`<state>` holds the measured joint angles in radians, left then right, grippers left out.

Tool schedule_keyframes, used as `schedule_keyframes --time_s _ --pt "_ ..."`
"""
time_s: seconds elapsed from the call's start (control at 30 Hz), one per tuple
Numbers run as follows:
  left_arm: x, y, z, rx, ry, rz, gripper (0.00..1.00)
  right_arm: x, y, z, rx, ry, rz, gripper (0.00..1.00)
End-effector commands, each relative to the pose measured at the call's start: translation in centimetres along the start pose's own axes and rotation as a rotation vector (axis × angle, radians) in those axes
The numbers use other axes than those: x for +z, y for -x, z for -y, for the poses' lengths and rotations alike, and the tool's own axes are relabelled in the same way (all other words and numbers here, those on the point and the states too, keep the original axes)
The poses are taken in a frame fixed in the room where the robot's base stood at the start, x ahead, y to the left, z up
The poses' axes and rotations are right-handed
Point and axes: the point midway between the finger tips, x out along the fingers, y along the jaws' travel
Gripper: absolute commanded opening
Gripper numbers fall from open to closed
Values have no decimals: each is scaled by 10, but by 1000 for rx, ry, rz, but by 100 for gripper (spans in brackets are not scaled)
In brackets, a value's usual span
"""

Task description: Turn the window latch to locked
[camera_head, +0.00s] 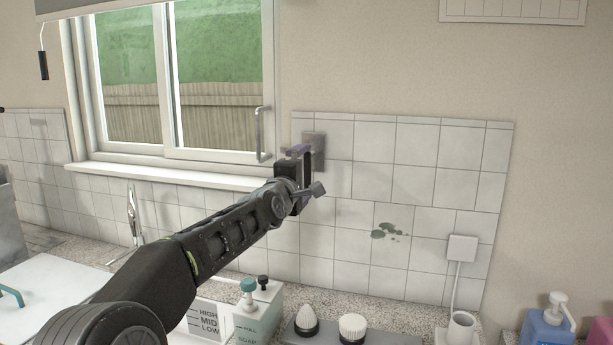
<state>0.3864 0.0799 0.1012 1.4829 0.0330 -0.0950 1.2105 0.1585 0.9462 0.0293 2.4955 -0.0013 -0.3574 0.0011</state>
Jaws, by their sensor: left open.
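The window (172,75) is at the upper left, with two sliding panes. A silver upright handle (259,134) sits on the right frame of the window. It is the only latch-like part I can make out, and I cannot tell whether it is locked. My left gripper (314,172) is open, to the right of and a little below this handle. It is in front of the tiled wall and overlaps the lower part of a brownish plate (316,143) there. Nothing shows between its fingers. My right gripper is not in view.
My left arm crosses above the counter (290,312). A soap box with a teal pump (249,292), brushes (352,327), a white cup (461,328) and a blue pump bottle (546,328) stand along the front. A faucet (133,215) is at left.

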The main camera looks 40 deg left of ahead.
Motion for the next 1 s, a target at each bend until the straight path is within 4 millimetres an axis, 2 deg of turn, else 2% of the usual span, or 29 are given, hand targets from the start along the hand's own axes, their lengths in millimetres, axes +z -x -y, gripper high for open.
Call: schedule_keyframes --time_s 0.03,0.2,0.33,1.0 --pt "0 10 2 2 0 0 100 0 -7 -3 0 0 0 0" --pt "0 37 2 1 0 0 100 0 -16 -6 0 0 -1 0" --pt "0 50 1 0 2 0 100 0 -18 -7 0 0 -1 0" --pt "0 52 0 -1 1 0 100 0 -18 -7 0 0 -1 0"
